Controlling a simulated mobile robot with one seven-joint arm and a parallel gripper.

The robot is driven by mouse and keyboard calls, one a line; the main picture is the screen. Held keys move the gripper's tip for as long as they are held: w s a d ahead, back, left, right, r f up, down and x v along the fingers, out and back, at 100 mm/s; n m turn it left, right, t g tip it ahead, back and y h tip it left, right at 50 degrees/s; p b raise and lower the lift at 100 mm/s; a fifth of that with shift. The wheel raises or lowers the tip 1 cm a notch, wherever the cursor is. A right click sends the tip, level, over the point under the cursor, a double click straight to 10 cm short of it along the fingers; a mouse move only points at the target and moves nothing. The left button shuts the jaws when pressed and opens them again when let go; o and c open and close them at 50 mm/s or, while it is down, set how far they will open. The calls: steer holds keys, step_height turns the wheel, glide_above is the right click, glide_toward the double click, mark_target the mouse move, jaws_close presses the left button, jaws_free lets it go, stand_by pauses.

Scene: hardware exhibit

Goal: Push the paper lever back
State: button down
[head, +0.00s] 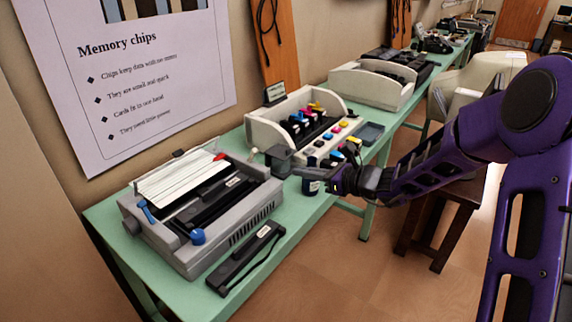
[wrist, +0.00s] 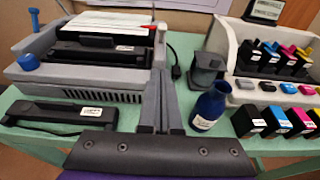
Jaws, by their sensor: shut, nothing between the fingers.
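A grey printer (head: 200,210) sits on the green table; it also fills the left of the wrist view (wrist: 95,83). White paper (head: 180,177) lies in its top. I cannot tell which is the paper lever. The knob shows at the far left in the wrist view (wrist: 28,62). My gripper (head: 300,171) is shut and empty, right of the printer; its grey fingers rise mid-picture in the wrist view (wrist: 160,85).
A white ink-cartridge stand (head: 328,133) is beyond. A black bar-shaped part (head: 246,257) lies in front of the printer. A poster (head: 130,80) hangs behind.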

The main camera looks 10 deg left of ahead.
glide_toward(254, 155)
steer(key=f, duration=0.1)
steer(key=w+a+f, duration=0.1)
steer(key=f, duration=0.1)
steer(key=f+b, duration=0.1)
steer(key=shift+w+a+f, duration=0.15)
steer(key=shift+w+a, duration=0.1)
steer(key=shift+a, duration=0.1)
steer(key=shift+w+a+r, duration=0.25)
steer(key=shift+a+r, duration=0.05)
steer(key=shift+a, duration=0.2)
steer(key=shift+w+a+r, duration=0.25)
steer(key=shift+a+r, duration=0.1)
steer(key=shift+a, duration=0.2)
steer(key=shift+w+a+r, duration=0.3)
steer(key=shift+a+r, duration=0.05)
steer(key=shift+a, duration=0.25)
steer(key=shift+r+p, duration=0.1)
steer(key=shift+p, duration=0.2)
